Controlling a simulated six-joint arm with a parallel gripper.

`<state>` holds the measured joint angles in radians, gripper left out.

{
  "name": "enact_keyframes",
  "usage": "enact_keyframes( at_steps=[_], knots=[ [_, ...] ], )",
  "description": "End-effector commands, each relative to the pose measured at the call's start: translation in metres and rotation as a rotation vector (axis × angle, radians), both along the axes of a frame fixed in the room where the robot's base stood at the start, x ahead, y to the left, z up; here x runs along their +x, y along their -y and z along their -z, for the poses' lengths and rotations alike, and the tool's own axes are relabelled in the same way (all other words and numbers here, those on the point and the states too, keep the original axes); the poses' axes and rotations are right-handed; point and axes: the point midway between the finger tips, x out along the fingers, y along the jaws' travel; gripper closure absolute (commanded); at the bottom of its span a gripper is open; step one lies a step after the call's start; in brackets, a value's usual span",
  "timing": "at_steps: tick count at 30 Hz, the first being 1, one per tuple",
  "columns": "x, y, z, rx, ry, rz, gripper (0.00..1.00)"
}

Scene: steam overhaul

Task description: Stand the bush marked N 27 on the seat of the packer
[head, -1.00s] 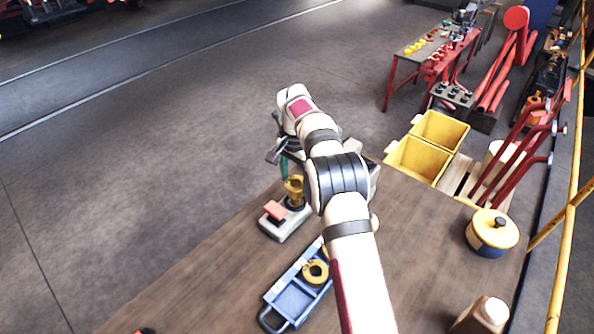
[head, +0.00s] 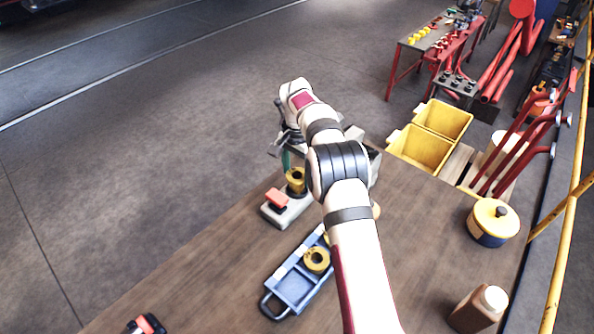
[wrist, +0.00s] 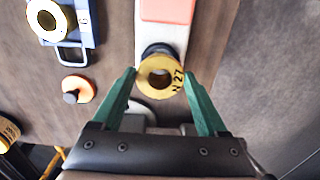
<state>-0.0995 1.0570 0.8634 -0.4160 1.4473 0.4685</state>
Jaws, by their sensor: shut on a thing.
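The brass-yellow bush marked N 27 (wrist: 146,80) is between the green fingers of my gripper (wrist: 160,75), and the gripper is shut on it. In the head view the bush (head: 296,178) looks upright at the packer's dark round seat (wrist: 158,49). I cannot tell whether it rests on the seat or hangs just above it. The packer (head: 281,214) is a pale grey base with an orange block (head: 277,199) at its other end. My gripper is partly hidden behind my wrist in the head view.
A blue tray (head: 291,290) with yellow rings lies in front of the packer. A yellow-lidded pot (head: 493,222) and a brown bottle (head: 478,309) stand at the right of the table. Yellow bins (head: 420,148) stand beyond its edge.

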Motion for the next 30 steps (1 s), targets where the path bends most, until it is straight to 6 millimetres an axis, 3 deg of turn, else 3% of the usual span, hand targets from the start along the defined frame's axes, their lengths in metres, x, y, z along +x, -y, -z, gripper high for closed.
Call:
enact_keyframes(
  at_steps=[30],
  knots=[
    [0.0, 0.0, 0.014, 0.0, 0.001, 0.0, 1.0]
  ],
)
